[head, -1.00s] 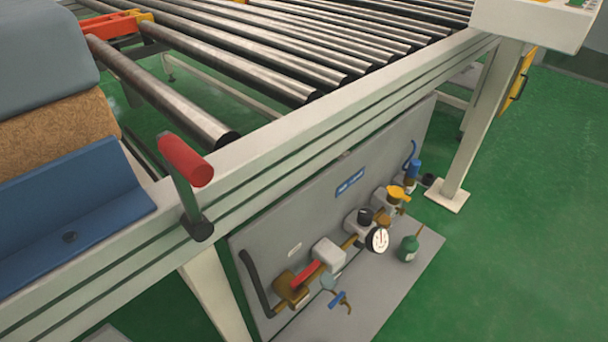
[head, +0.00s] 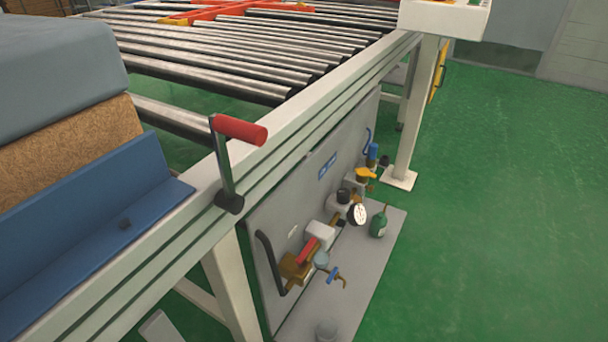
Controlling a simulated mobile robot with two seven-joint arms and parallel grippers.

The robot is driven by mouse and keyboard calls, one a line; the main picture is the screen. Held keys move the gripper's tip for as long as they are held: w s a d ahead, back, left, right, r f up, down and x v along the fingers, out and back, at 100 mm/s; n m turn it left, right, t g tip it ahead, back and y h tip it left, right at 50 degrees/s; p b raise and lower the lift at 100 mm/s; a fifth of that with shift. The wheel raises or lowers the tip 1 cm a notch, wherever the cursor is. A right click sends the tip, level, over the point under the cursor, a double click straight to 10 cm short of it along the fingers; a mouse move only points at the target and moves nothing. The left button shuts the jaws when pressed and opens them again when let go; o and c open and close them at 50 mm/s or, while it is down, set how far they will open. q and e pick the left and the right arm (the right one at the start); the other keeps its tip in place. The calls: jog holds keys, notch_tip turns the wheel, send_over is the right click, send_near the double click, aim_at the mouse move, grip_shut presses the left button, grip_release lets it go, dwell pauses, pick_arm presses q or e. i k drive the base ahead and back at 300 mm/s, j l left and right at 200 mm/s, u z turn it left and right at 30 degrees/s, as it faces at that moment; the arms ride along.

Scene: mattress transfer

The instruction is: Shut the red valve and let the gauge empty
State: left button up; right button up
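The red valve handle (head: 307,250) sits on a brass valve body (head: 294,268) at the near end of the pipe line, low on the grey panel under the conveyor. The handle looks roughly in line with the pipe. The round white gauge (head: 357,214) is farther along the line; its needle is too small to read. A small clear bowl (head: 321,259) and a blue-handled tap (head: 334,274) hang beside the red valve. Neither of my grippers shows in the head view.
A red-gripped crank lever (head: 240,130) sticks out from the conveyor rail (head: 290,140) above the panel. A green bottle (head: 378,223) and a grey cup (head: 327,330) stand on the base plate (head: 345,290). Green floor (head: 480,220) at right is clear.

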aim_at(313, 241)
jog(key=i+l+u, duration=0.15)
jog(key=l+u, duration=0.2)
jog(key=i+l+u, duration=0.15)
jog(key=l+u, duration=0.15)
jog(key=l, duration=0.3)
jog(key=l+u, duration=0.35)
jog(key=i+l, duration=0.05)
jog(key=l, duration=0.05)
